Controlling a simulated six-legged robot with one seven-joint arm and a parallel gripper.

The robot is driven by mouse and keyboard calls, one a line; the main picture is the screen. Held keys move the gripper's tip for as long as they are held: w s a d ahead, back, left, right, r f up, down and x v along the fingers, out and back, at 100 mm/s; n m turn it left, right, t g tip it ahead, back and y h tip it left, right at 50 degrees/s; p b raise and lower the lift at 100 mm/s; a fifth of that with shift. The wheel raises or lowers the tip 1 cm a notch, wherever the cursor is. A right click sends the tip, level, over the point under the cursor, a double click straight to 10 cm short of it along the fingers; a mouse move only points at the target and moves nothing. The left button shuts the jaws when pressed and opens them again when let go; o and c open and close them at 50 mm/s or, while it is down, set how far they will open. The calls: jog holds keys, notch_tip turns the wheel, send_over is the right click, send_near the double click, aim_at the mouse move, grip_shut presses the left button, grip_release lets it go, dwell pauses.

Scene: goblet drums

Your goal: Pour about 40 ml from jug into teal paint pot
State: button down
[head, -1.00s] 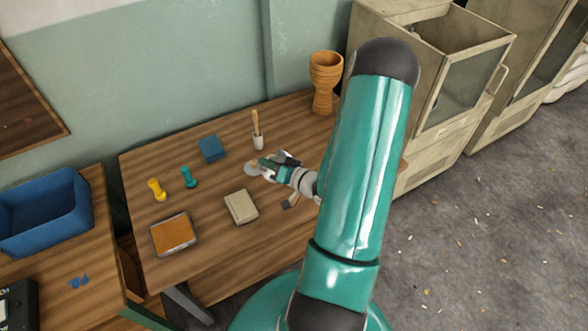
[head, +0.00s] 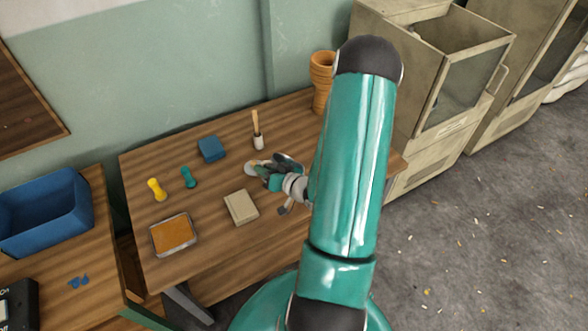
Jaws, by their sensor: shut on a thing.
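My gripper (head: 268,172) is over the back middle of the wooden table, pointing left, and is shut on a small pale grey thing (head: 251,168). This looks like the jug, but it is small and partly hidden by the gripper; its contents cannot be made out. A small teal waisted piece (head: 188,178) stands to the left, apart from the gripper. I cannot tell whether it is the teal paint pot. No other teal pot shows clearly; teal by the gripper may be part of my arm.
On the table (head: 210,275) are a yellow waisted piece (head: 157,189), blue block (head: 211,149), white cup with a brush (head: 258,141), beige box (head: 241,207) and orange-filled tray (head: 173,235). A wooden goblet drum (head: 321,80) stands behind my arm. A blue bin (head: 45,212) is left.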

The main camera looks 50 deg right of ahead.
jog(key=a+f, duration=0.1)
jog(key=a+f+n, duration=0.1)
jog(key=f, duration=0.1)
jog(key=f+n+g+h, duration=0.1)
jog(key=f, duration=0.1)
jog(key=shift+w+a, duration=0.4)
jog(key=shift+w+a+f+n, duration=0.25)
jog(key=shift+a+f+n, duration=0.1)
jog(key=shift+a+n, duration=0.25)
jog(key=shift+w+a+f+n+g+h, duration=0.1)
jog(key=shift+w+a+n+g+h, duration=0.1)
jog(key=shift+a+n+g+h, duration=0.45)
jog(key=shift+d, duration=0.1)
